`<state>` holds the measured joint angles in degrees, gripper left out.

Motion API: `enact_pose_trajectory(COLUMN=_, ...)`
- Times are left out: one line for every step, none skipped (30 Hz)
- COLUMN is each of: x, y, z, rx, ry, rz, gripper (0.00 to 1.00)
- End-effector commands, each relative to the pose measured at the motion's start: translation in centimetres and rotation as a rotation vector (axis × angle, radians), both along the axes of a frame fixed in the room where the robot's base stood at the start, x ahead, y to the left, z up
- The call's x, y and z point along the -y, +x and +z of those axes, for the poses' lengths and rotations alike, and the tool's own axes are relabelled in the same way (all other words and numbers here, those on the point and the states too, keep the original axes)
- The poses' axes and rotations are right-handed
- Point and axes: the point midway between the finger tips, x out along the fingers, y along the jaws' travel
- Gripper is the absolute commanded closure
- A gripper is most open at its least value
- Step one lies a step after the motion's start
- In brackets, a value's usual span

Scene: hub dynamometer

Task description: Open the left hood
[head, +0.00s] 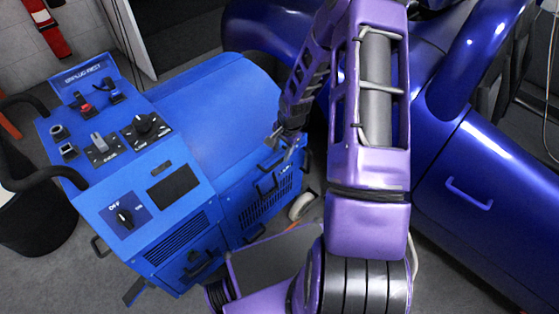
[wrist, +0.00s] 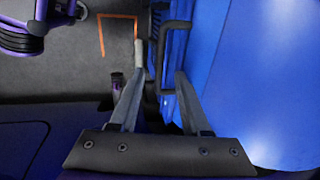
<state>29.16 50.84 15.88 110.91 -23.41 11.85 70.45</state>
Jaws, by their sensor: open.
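The blue rounded hood (head: 222,105) covers the back part of the blue machine at the left and looks shut. It fills the right side of the wrist view (wrist: 255,80). A dark handle (head: 268,187) sits on the machine's side facing me, near the hood's lower edge. A black bar handle (wrist: 163,65) shows beside the blue surface in the wrist view. My gripper (head: 281,146) points down beside the hood's edge, above the handle. In the wrist view its two fingers (wrist: 160,77) are apart, with the handle near the right finger; I cannot tell whether they touch.
The control panel (head: 115,135) with knobs and switches is at the machine's front. A blue car (head: 490,180) stands close on the right, leaving a narrow floor gap. A black bin (head: 35,215) stands at far left. Orange floor marking (wrist: 102,35) shows in the wrist view.

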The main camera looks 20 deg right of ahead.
Motion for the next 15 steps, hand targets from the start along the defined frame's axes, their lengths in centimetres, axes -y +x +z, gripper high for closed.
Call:
enact_pose_trajectory(x=-0.1, y=0.2, z=-1.3, rx=-0.003, ry=0.001, rz=0.0, gripper=0.53)
enact_pose_trajectory(x=-0.2, y=0.3, z=-1.9, rx=-0.003, ry=0.001, rz=0.001, gripper=0.53)
enact_pose_trajectory(x=-0.2, y=0.4, z=-2.5, rx=-0.002, ry=0.0, rz=0.001, gripper=0.53)
enact_pose_trajectory(x=-0.2, y=0.4, z=-3.0, rx=-0.002, ry=0.0, rz=0.001, gripper=0.53)
enact_pose_trajectory(x=-0.3, y=0.6, z=-3.4, rx=-0.001, ry=0.0, rz=0.001, gripper=0.53)
enact_pose_trajectory(x=-0.3, y=0.7, z=-3.8, rx=-0.001, ry=0.0, rz=0.0, gripper=0.53)
enact_pose_trajectory(x=-0.3, y=0.7, z=-4.1, rx=-0.001, ry=0.0, rz=0.0, gripper=0.53)
enact_pose_trajectory(x=-0.3, y=0.8, z=-4.4, rx=-0.002, ry=-0.001, rz=0.0, gripper=0.53)
enact_pose_trajectory(x=-0.3, y=0.8, z=-4.7, rx=-0.001, ry=0.0, rz=0.0, gripper=0.53)
enact_pose_trajectory(x=-0.3, y=0.9, z=-4.8, rx=-0.001, ry=0.0, rz=0.0, gripper=0.53)
enact_pose_trajectory(x=-0.3, y=0.9, z=-5.0, rx=-0.001, ry=0.0, rz=0.0, gripper=0.53)
enact_pose_trajectory(x=-0.4, y=1.0, z=-5.1, rx=0.0, ry=0.0, rz=0.0, gripper=0.53)
enact_pose_trajectory(x=-0.4, y=1.0, z=-5.2, rx=0.0, ry=-0.001, rz=0.0, gripper=0.53)
enact_pose_trajectory(x=-0.4, y=1.0, z=-5.2, rx=0.0, ry=-0.001, rz=0.0, gripper=0.53)
enact_pose_trajectory(x=-0.4, y=1.0, z=-5.2, rx=0.0, ry=-0.001, rz=0.0, gripper=0.53)
